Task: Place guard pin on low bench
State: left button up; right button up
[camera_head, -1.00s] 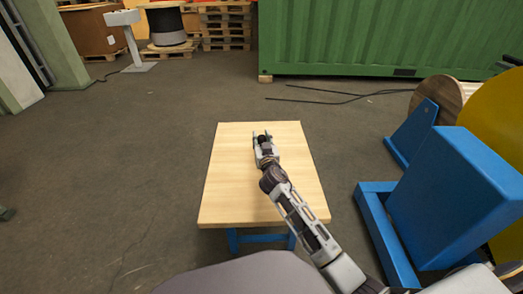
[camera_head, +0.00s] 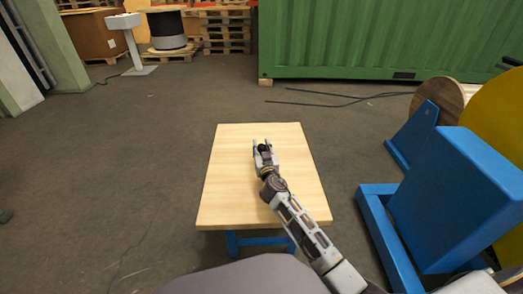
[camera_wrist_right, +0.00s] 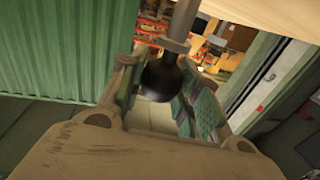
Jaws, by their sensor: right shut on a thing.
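The low bench (camera_head: 230,190) has a pale wooden top on blue legs and stands in the middle of the head view. My right gripper (camera_head: 262,147) is over the far half of its top. It is shut on the guard pin, whose black ball knob (camera_wrist_right: 162,79) sits between the fingers in the right wrist view. The pin's grey shaft (camera_wrist_right: 183,20) runs from the knob to the top of that view, near a pale wooden surface (camera_wrist_right: 265,12). I cannot tell whether the pin touches the bench. My left gripper is not in view.
Blue machine frames (camera_head: 455,195) and a yellow disc (camera_head: 500,120) stand to the right of the bench. A green container (camera_head: 390,40) is at the back, with black cables on the floor before it.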

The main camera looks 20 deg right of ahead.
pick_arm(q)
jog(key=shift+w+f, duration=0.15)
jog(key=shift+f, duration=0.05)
pick_arm(e)
jog(key=shift+f, duration=0.1)
dwell(0.4)
jog(key=o, duration=1.1)
jog(key=shift+c, duration=0.2)
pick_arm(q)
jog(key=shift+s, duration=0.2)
pick_arm(e)
jog(key=shift+s+a+p, duration=0.15)
jog(key=shift+s, duration=1.2)
jog(key=shift+s+a+p, duration=0.15)
jog(key=shift+s, duration=1.15)
jog(key=shift+s+a, duration=0.2)
jog(key=shift+s, duration=1.8)
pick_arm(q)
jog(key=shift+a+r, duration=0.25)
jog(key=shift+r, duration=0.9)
pick_arm(e)
jog(key=shift+s+a, duration=0.1)
jog(key=shift+s, duration=1.2)
